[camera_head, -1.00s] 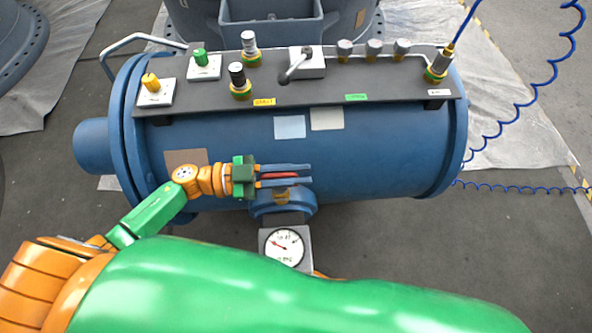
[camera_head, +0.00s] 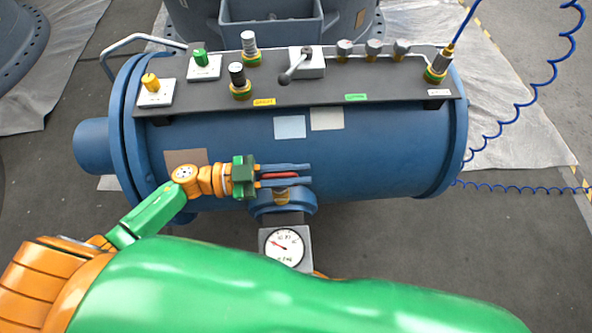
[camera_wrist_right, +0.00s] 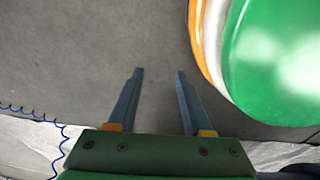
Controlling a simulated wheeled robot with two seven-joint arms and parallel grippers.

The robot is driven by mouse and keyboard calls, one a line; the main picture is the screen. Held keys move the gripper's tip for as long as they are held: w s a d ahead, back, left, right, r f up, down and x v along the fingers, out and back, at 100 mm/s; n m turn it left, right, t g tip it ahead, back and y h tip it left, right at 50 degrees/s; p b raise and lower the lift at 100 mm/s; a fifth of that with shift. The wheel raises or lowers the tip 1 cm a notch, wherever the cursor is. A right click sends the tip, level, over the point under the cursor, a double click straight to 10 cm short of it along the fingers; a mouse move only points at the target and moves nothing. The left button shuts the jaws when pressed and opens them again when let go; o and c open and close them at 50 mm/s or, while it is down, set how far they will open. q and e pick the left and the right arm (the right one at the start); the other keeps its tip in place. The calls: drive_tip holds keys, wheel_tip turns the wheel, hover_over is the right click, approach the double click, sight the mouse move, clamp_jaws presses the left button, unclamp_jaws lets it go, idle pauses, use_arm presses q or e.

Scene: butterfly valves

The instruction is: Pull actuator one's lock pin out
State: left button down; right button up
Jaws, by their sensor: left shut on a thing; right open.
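A blue cylindrical actuator (camera_head: 350,160) lies across the middle of the head view. My left gripper (camera_head: 308,174) reaches in from the left in front of it, its fingers shut on a red handle (camera_head: 280,176). The handle sits above a brass-coloured stem on a blue round fitting (camera_head: 283,208). I cannot tell which part is the lock pin. On the grey panel (camera_head: 330,90) stand a yellow knob (camera_head: 150,82), a green knob (camera_head: 201,56) and two ribbed plugs. My right gripper (camera_wrist_right: 153,75) is open and empty over grey floor in the right wrist view.
A round gauge (camera_head: 284,246) sits below the fitting. The panel also bears a grey lever (camera_head: 297,70), several small metal knobs and a connector (camera_head: 438,66) with a coiled blue hose (camera_head: 520,108). My green arm covers the lower part of the head view.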

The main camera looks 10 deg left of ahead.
sight(260, 175)
use_arm(q)
wheel_tip(260, 175, up, 4)
drive_tip(key=p, duration=0.4)
drive_tip(key=shift+w+r, duration=0.1)
drive_tip(key=shift+r, duration=0.05)
drive_tip(key=c, duration=1)
unclamp_jaws()
drive_tip(key=shift+c, duration=0.2)
drive_tip(key=shift+o, duration=0.8)
use_arm(e)
drive_tip(key=shift+g, duration=0.3)
drive_tip(key=s+r, duration=0.1)
drive_tip(key=a+r, duration=0.1)
drive_tip(key=s+a+r, duration=0.1)
drive_tip(key=r, duration=0.1)
drive_tip(key=shift+s+a, duration=0.15)
drive_tip(key=shift+s, duration=0.2)
use_arm(q)
drive_tip(key=shift+a, duration=0.1)
use_arm(e)
drive_tip(key=shift+w, duration=0.1)
use_arm(q)
drive_tip(key=v, duration=0.7)
use_arm(e)
drive_tip(key=shift+w+f, duration=0.2)
drive_tip(key=shift+w, duration=0.2)
